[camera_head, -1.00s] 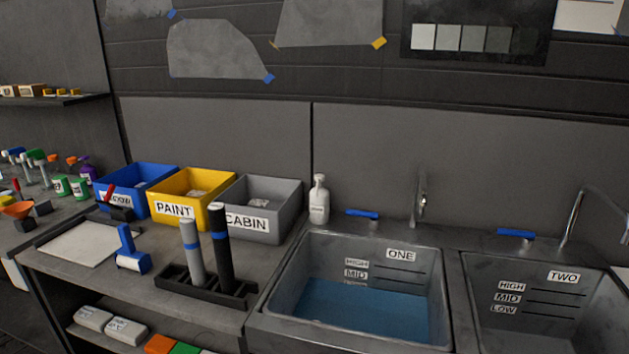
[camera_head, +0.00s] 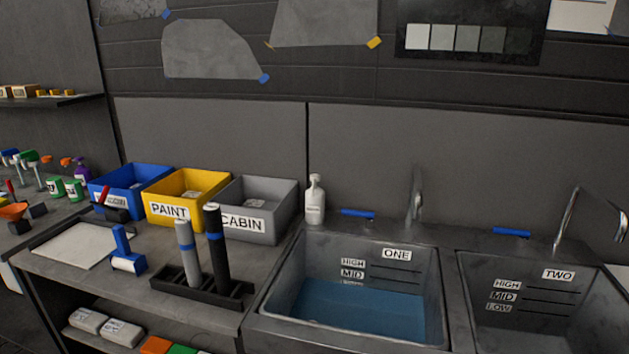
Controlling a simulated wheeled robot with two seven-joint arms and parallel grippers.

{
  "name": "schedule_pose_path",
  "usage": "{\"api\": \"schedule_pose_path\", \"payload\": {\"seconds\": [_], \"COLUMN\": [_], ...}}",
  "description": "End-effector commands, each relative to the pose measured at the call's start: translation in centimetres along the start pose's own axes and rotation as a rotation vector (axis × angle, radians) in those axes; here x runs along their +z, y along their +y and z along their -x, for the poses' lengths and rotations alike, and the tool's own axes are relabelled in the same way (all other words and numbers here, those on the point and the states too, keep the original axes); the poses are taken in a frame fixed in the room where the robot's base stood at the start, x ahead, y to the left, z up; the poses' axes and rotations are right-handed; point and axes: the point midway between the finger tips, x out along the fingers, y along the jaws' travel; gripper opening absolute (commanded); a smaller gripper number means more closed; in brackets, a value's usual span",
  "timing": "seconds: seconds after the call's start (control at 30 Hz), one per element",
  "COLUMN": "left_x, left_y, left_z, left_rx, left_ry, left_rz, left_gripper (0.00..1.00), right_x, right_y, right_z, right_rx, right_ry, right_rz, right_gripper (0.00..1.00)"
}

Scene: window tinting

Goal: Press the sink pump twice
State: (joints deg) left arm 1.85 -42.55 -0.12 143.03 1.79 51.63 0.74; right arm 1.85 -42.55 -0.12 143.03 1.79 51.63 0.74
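The sink pump is a white pump bottle (camera_head: 315,203) standing upright on the back left corner of the sink surround, behind the basin marked ONE (camera_head: 352,312). Its pump head (camera_head: 315,179) is at the top and nothing touches it. Basin ONE holds blue water. Neither of my grippers shows in the head view.
A grey CABIN bin (camera_head: 262,237) stands close left of the bottle, with yellow PAINT (camera_head: 170,224) and blue (camera_head: 102,184) bins further left. Two upright rolls (camera_head: 217,258) stand in a black holder in front. A blue tap lever (camera_head: 358,213) and tap (camera_head: 416,200) are to the right.

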Motion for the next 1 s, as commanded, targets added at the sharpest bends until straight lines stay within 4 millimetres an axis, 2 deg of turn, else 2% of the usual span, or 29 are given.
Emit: {"api": "schedule_pose_path", "payload": {"seconds": [0.03, 0.2, 1.0], "left_x": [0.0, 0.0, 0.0], "left_y": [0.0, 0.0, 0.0], "left_z": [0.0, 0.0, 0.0], "left_rx": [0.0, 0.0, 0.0], "left_ry": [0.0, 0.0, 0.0], "left_rz": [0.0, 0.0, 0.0], "left_gripper": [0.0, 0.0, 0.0], "right_x": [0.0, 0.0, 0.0], "right_y": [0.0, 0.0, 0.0], "right_z": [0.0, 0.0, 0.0], "right_rx": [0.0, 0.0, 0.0], "right_ry": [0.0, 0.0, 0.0], "right_rz": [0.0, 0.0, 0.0], "right_gripper": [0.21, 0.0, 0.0]}}
